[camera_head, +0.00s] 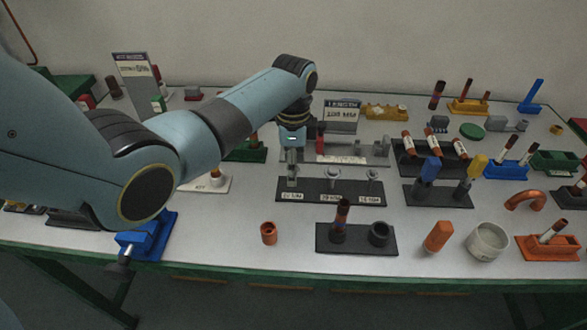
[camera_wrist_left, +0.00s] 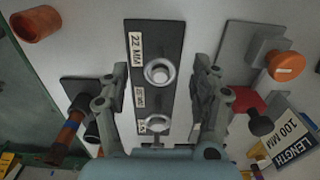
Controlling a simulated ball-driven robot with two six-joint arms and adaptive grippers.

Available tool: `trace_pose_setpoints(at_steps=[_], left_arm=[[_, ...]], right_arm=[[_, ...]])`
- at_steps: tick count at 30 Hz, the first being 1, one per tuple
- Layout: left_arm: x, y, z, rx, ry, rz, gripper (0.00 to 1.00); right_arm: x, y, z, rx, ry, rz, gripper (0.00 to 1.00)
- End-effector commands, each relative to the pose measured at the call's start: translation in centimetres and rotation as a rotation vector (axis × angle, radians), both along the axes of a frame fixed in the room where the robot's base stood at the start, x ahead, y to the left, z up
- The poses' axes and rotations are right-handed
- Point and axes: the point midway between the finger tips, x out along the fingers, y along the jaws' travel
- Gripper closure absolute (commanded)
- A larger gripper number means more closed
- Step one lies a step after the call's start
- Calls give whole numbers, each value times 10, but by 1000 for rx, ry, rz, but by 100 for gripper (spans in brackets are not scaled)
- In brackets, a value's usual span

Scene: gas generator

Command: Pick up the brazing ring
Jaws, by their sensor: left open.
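A black ring holder (camera_head: 312,196) lies mid-table with labelled ring stations along it. Silvery rings sit at the middle (camera_head: 333,175) and right (camera_head: 373,174) stations in the head view; the left one is hidden behind my left gripper (camera_head: 292,174). In the left wrist view, the brazing ring by the "22 MM" label (camera_wrist_left: 158,71) sits around a round peg on the holder (camera_wrist_left: 151,35). My left gripper (camera_wrist_left: 161,68) is open, its fingers either side of that ring with gaps. I see no contact. My right gripper is not in view.
A black stand with a dark tube (camera_head: 341,220) is in front of the holder, with a copper fitting (camera_head: 268,233) to its left. Behind the holder is a grey length gauge (camera_head: 355,158). A blue clamp (camera_head: 155,235) is at the front left edge.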

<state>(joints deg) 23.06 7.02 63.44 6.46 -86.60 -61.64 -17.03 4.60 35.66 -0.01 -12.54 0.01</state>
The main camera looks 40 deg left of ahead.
Motion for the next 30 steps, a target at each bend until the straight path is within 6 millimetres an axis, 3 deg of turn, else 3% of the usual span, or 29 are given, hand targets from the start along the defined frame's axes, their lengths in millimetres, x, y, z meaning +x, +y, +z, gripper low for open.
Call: trace_pose_setpoints(at_steps=[5,15,30], left_arm=[[0,0,0,0,0,0,36],[0,0,0,1,-1,0,77],[1,0,5,1,-3,0,77]], right_arm=[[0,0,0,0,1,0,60],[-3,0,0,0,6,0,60],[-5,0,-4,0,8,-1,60]])
